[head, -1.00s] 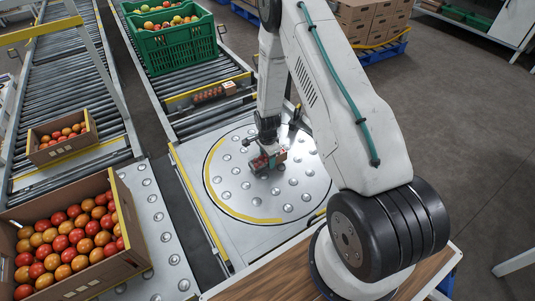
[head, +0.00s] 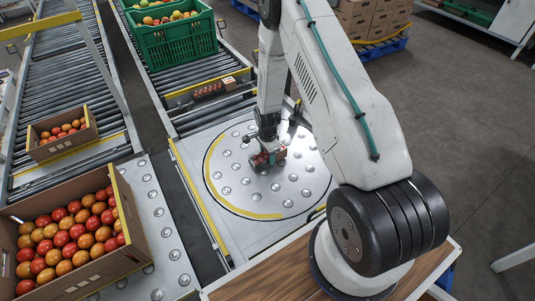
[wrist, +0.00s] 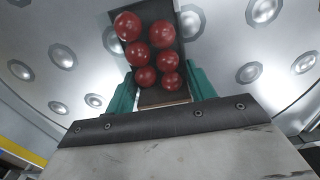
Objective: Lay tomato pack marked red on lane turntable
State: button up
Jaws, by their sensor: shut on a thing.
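My gripper (head: 267,157) is shut on a tomato pack, low over the lane turntable (head: 230,201). In the wrist view, the pack is a dark tray (wrist: 158,12) with several red tomatoes, held between the green fingers of my gripper (wrist: 163,92). The turntable is a round metal plate with raised studs and a yellow arc along its rim; its studded surface fills the background of the wrist view (wrist: 232,55). I cannot tell whether the pack touches the plate. No red mark is clearly readable on the pack.
Another small pack of red tomatoes (head: 207,90) sits on the roller lane behind the turntable. A green crate (head: 180,42) stands farther back on it. Cardboard boxes of tomatoes (head: 138,231) (head: 88,134) stand at the left. The turntable around my gripper is clear.

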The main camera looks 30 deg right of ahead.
jog(key=shift+f, duration=0.2)
jog(key=o, duration=1.2)
notch_tip(320, 180, up, 8)
jog(key=shift+f, duration=0.1)
